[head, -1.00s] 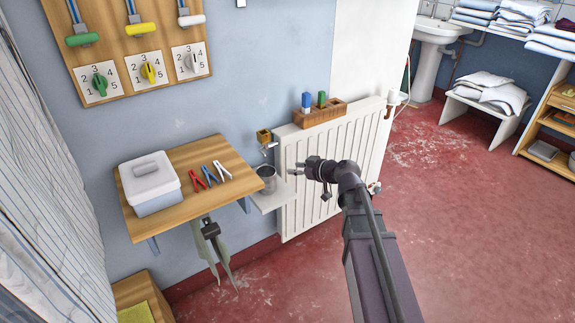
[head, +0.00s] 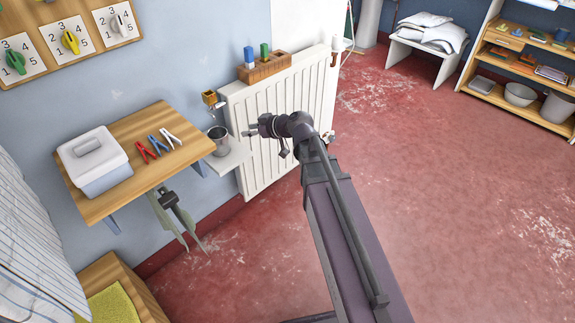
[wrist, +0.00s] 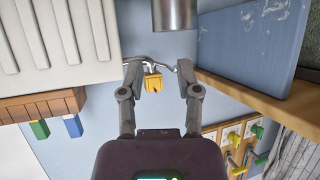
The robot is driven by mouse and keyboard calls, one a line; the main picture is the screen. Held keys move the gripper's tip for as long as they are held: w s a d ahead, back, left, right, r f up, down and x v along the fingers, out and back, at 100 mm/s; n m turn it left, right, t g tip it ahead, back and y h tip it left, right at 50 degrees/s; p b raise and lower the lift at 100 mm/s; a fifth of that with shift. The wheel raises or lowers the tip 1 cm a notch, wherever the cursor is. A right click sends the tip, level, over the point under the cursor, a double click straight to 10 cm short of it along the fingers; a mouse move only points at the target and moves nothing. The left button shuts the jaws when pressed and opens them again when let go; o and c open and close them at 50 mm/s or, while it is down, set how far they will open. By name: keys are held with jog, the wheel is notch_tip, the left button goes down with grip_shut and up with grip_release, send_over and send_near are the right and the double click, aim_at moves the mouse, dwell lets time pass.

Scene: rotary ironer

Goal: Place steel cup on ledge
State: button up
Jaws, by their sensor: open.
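The steel cup (head: 218,140) appears to stand upright on the small white ledge (head: 235,158) between the wooden shelf and the radiator. My gripper (head: 251,130) is open and empty to the right of the cup, in front of the radiator, apart from the cup. In the wrist view, which is turned over, the steel cup (wrist: 174,14) is cut off by the top edge, beyond the open fingers of my gripper (wrist: 156,68). The ledge cannot be made out clearly there.
A brass-coloured box with a spout (head: 209,98) is on the wall above the cup. The wooden shelf (head: 125,125) holds a white box (head: 93,160) and several coloured tools. The white radiator (head: 300,90) is behind my gripper, with a brick-coloured block holder (head: 264,68) on top.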

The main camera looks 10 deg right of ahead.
jog(key=s+d+f+m+g+h, duration=0.4)
jog(key=s+d, duration=0.3)
jog(key=s, duration=0.2)
jog(key=s+d+f+m+g+h, duration=0.4)
jog(key=s+d+f+m+h, duration=0.2)
jog(key=s, duration=0.3)
jog(key=shift+d+f, duration=0.2)
jog(key=shift+d, duration=0.15)
jog(key=shift+s+a, duration=0.1)
